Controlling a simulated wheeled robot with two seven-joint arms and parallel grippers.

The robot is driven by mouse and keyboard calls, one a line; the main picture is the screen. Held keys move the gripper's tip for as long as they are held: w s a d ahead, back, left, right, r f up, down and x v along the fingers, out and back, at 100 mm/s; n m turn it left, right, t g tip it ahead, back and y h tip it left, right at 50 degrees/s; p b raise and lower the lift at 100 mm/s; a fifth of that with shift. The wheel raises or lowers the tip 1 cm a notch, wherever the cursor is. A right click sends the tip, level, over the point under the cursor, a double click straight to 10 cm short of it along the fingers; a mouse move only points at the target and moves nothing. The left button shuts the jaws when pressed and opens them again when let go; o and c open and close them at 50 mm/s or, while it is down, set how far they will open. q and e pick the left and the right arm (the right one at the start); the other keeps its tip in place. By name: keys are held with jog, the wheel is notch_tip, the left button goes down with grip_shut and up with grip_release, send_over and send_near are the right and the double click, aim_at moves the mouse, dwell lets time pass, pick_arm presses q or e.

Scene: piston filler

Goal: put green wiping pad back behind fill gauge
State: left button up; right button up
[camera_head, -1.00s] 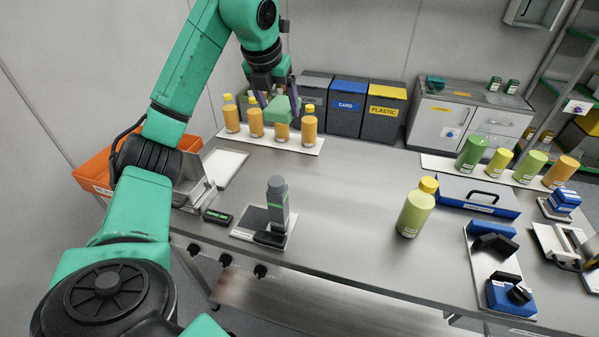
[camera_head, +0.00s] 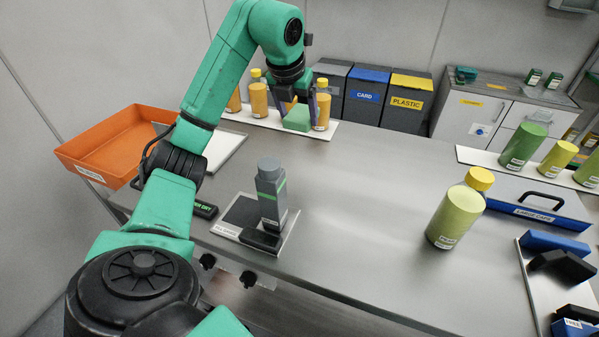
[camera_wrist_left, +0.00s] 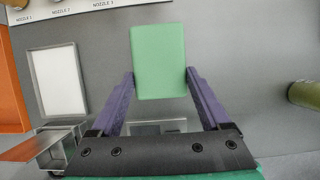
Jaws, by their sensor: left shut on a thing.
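The green wiping pad (camera_head: 296,119) is a flat, light green block. My left gripper (camera_head: 299,107) is shut on it and holds it in front of the right-hand bottles in the head view. In the left wrist view the pad (camera_wrist_left: 159,50) sits between the two purple fingers, over the grey table. The fill gauge (camera_head: 271,192) looks to be the upright grey block with a green stripe, standing on a small labelled plate (camera_head: 227,231) near the table's front edge. The pad is farther back than it. My right gripper is not in view.
A row of orange bottles (camera_head: 259,100) stands close behind my left gripper. An orange bin (camera_head: 110,150) is at the left. A green-yellow bottle (camera_head: 455,215) stands right of the gauge. The table (camera_head: 350,190) between gauge and bottle is clear.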

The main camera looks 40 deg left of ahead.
pick_arm(q)
notch_tip(320, 180, down, 15)
jog(key=shift+r+b, duration=0.15)
jog(key=shift+b, duration=1.1)
jog(key=o, duration=1)
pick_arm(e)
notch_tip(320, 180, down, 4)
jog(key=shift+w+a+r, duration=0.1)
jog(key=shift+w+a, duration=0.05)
pick_arm(q)
jog(key=p+v, duration=0.2)
jog(key=v, duration=1)
jog(key=shift+d+r, duration=0.1)
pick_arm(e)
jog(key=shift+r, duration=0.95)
